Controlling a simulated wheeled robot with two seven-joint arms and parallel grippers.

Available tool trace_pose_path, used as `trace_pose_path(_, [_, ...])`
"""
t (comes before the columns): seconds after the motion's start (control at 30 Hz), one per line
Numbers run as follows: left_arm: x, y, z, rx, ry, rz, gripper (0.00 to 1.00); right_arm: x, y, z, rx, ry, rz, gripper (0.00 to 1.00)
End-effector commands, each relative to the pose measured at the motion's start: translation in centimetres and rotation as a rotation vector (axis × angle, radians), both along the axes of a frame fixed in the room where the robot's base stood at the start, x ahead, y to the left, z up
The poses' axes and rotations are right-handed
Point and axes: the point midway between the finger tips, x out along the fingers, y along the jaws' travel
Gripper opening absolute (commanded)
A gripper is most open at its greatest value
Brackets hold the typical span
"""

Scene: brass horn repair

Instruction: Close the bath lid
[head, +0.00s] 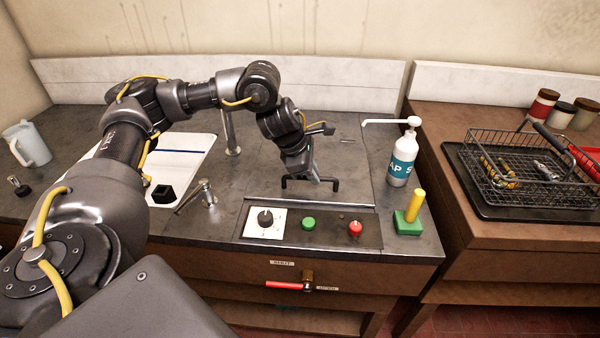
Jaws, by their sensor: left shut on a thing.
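The bath lid (350,172) is a flat grey metal panel in the counter, behind the control panel. It appears to lie level with the counter top. A black bar handle (288,183) stands up near its front edge. My left gripper (313,179) reaches down from above and is shut on this handle. The fingers and wrist hide the middle of the handle and part of the lid behind it. My right gripper is not in view.
A control panel (330,228) with a dial and green and red buttons lies in front of the lid. A soap pump bottle (402,160) and a green block with a yellow handle (409,218) stand to the right. A wire basket (500,165) sits on the right bench.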

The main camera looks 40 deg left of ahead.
Motion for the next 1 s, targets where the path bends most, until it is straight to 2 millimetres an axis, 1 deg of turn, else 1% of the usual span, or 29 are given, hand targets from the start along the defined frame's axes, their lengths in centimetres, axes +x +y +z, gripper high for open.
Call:
trace_pose_path(0.03, [-0.2, -0.1, -0.4, 0.003, 0.01, -0.003, 0.0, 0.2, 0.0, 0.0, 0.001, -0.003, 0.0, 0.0])
trace_pose_path(0.2, [-0.2, -0.1, -0.4, 0.003, 0.015, -0.006, 0.0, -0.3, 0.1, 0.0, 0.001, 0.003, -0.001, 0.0])
trace_pose_path(0.23, [-0.3, -0.1, -0.5, 0.003, 0.015, -0.006, 0.14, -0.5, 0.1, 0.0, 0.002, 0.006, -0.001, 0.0])
trace_pose_path(0.4, [-0.3, 0.0, -0.4, 0.002, 0.014, -0.004, 0.34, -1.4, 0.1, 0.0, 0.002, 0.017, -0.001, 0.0])
trace_pose_path(0.67, [-0.3, 0.0, -0.2, 0.001, 0.011, -0.002, 0.34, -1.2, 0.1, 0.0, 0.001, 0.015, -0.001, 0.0])
trace_pose_path(0.77, [-0.4, 0.2, 0.3, 0.001, 0.009, -0.002, 0.34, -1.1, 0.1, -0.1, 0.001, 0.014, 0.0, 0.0])
trace_pose_path(0.87, [-0.9, 0.4, 1.6, 0.0, 0.006, -0.003, 0.34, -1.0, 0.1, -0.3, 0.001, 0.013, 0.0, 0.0])
trace_pose_path(1.0, [-1.9, 1.1, 4.1, 0.0, 0.004, -0.002, 0.34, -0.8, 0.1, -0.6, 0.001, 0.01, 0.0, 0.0])
